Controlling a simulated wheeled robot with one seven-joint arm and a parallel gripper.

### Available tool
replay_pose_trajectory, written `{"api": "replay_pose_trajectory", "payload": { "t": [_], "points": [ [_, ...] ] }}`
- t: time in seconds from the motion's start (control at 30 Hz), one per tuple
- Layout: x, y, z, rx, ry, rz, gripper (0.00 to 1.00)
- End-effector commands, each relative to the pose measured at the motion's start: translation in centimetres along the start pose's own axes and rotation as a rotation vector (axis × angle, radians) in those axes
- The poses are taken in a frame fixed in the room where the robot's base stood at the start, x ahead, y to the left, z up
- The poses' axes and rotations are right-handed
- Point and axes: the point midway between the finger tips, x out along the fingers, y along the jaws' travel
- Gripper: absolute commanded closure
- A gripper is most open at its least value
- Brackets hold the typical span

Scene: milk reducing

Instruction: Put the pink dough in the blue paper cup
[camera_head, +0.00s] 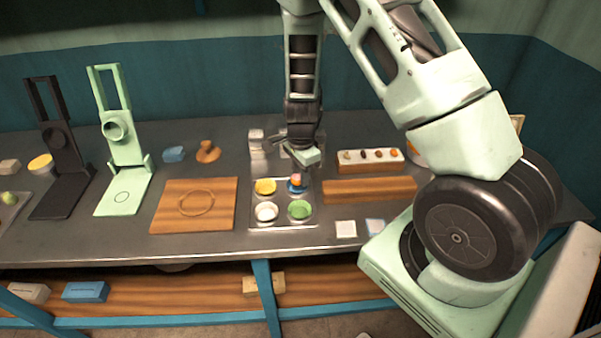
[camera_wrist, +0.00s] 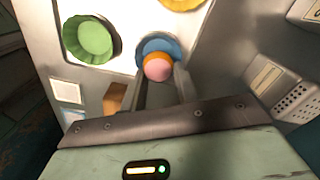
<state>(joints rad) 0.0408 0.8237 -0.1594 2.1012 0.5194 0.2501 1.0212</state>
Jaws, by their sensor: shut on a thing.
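The pink dough (camera_wrist: 157,69) is a small ball with an orange part behind it, held between the fingertips of my gripper (camera_wrist: 160,82). The blue paper cup (camera_wrist: 165,45) is right behind the dough in the wrist view, and the dough covers part of it. In the head view my gripper (camera_head: 298,170) points down over the tray, with the dough (camera_head: 295,178) just over or in the blue cup (camera_head: 297,189). I cannot tell whether the dough touches the cup.
The metal tray (camera_head: 284,227) also holds a yellow cup (camera_head: 265,187), a white cup (camera_head: 266,211) and a green cup (camera_head: 299,209). A wooden block (camera_head: 369,189) and a rack with several small balls (camera_head: 369,166) stand to the right. A wooden board (camera_head: 193,206) lies left.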

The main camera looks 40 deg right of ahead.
Motion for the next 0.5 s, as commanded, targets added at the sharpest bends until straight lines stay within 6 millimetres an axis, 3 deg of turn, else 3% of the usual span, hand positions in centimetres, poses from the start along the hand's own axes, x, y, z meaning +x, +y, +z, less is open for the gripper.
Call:
{"api": "replay_pose_trajectory", "payload": {
  "t": [0.1, 0.13, 0.2, 0.5],
  "points": [
    [0.0, 0.0, 0.0, 0.0, 0.0, 0.0, 0.91],
    [0.0, 0.0, 0.0, 0.0, 0.0, 0.0, 0.62],
    [0.0, 0.0, 0.0, 0.0, 0.0, 0.0, 0.44],
    [-0.12, -0.01, 0.01, -0.001, 0.0, 0.0, 0.44]
  ]
}}
